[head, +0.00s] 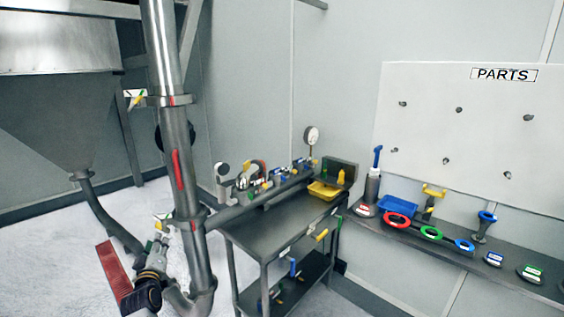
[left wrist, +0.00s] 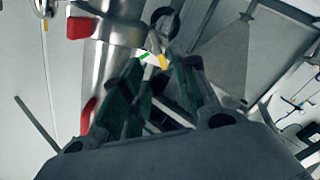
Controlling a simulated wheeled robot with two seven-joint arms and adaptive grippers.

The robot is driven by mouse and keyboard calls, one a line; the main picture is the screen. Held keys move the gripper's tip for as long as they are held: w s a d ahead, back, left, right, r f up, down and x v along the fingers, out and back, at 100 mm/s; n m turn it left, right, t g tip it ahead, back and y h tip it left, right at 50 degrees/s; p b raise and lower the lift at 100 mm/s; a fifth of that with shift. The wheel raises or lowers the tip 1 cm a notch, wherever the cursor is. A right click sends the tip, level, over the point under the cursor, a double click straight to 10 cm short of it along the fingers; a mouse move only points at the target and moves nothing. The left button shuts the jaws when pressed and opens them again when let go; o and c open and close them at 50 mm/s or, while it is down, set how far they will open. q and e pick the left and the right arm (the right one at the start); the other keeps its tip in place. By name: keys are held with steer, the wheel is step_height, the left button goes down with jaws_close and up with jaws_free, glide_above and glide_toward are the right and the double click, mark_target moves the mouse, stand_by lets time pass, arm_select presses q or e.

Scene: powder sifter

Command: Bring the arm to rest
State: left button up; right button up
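My left gripper (head: 160,248) is low beside the vertical steel pipe (head: 177,130), left of the lower pipe clamp (head: 188,220). In the left wrist view its two dark green fingers (left wrist: 160,72) stand apart, with nothing clearly held between them. The steel pipe (left wrist: 112,58) rises behind the fingers, with a small tag of green, white and yellow (left wrist: 153,60) just beyond the tips. I cannot tell whether a finger touches the pipe or the tag. My right gripper is not in view.
A steel hopper (head: 60,120) stands at left. A grey bench (head: 270,233) with gauge, fittings and yellow tray (head: 322,191) stands right of the pipe. A shelf (head: 460,258) with coloured rings lies under the PARTS board (head: 470,130). A red flat piece (head: 114,271) is close to my gripper.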

arm_select(q)
steer(key=d+f+m+g+h, duration=0.15)
steer(key=d+f, duration=0.25)
steer(key=f, duration=0.4)
steer(key=w+d+f+m+g+h, duration=0.1)
steer(key=d+f+m, duration=0.15)
steer(key=f, duration=0.55)
steer(key=d+f+m+g+h, duration=0.15)
steer(key=d+f, duration=0.25)
steer(key=f, duration=0.4)
steer(key=s+d+f+m+g+h, duration=0.1)
steer(key=s+d+f, duration=0.25)
steer(key=f, duration=0.35)
steer(key=s+d+f+m+g, duration=0.1)
steer(key=s+d+f+m, duration=0.2)
steer(key=f, duration=0.4)
steer(key=s+d+f+g+h, duration=0.1)
steer(key=s+d+f+g, duration=0.15)
steer(key=s+f, duration=0.4)
steer(key=s+d+f+m+g, duration=0.3)
steer(key=s+f+g, duration=0.1)
steer(key=s+f, duration=1.5)
steer(key=s+a+f+g, duration=0.1)
steer(key=s+a+f, duration=0.1)
steer(key=s, duration=1.2)
steer(key=s+a+f+m+g, duration=0.1)
steer(key=s+a+f+g, duration=0.1)
steer(key=s, duration=1.3)
steer(key=shift+a, duration=0.4)
